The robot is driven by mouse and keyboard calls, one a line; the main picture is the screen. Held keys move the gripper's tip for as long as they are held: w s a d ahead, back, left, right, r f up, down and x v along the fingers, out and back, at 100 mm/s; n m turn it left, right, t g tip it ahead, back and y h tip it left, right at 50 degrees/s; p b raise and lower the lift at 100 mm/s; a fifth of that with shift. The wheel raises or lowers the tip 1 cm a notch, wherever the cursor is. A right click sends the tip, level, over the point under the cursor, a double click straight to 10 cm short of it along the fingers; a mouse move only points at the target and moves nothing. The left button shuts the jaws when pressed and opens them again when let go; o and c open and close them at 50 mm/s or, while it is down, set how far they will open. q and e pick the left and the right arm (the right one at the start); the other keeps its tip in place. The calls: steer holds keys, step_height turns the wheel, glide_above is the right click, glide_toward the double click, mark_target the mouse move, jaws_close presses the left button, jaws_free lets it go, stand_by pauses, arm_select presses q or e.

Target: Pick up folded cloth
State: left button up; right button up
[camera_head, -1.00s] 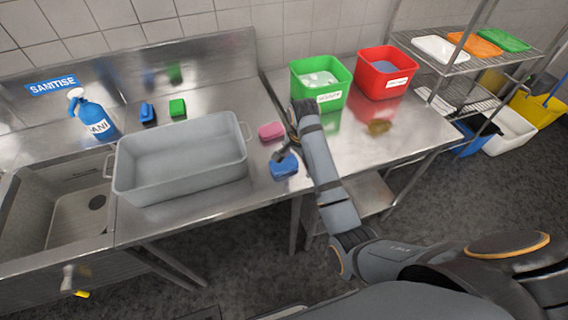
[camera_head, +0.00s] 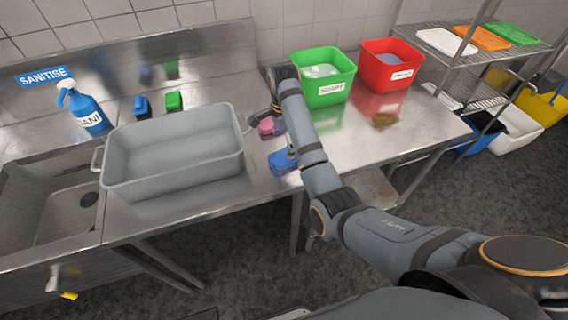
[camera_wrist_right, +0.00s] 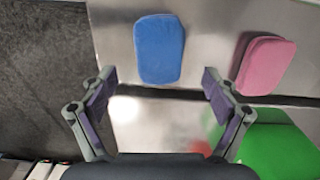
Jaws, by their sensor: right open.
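A blue folded cloth (camera_head: 281,162) lies flat on the steel counter, right of the grey tub; my right arm covers part of it. A pink folded cloth (camera_head: 267,127) lies farther back, partly hidden by my gripper. In the right wrist view the blue cloth (camera_wrist_right: 159,48) lies ahead of the fingertips, between their lines, and the pink cloth (camera_wrist_right: 265,65) lies to the right. My right gripper (camera_head: 262,116) is open and empty; in its wrist view the fingers (camera_wrist_right: 158,82) are spread wide. My left gripper is not in view.
A grey tub (camera_head: 172,182) stands left of the cloths. Green (camera_head: 326,97) and red (camera_head: 388,75) bins stand at the back right. A sanitiser bottle (camera_head: 88,112) and blue and green blocks (camera_head: 173,100) are at the back left. The counter has bare room at right.

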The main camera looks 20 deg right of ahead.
mark_target(284, 155)
step_height(284, 155, down, 5)
steer(key=shift+d+p, duration=0.1)
steer(key=shift+p, duration=0.35)
steer(key=c, duration=1.1)
steer(key=shift+c, duration=0.2)
steer(key=shift+r, duration=0.15)
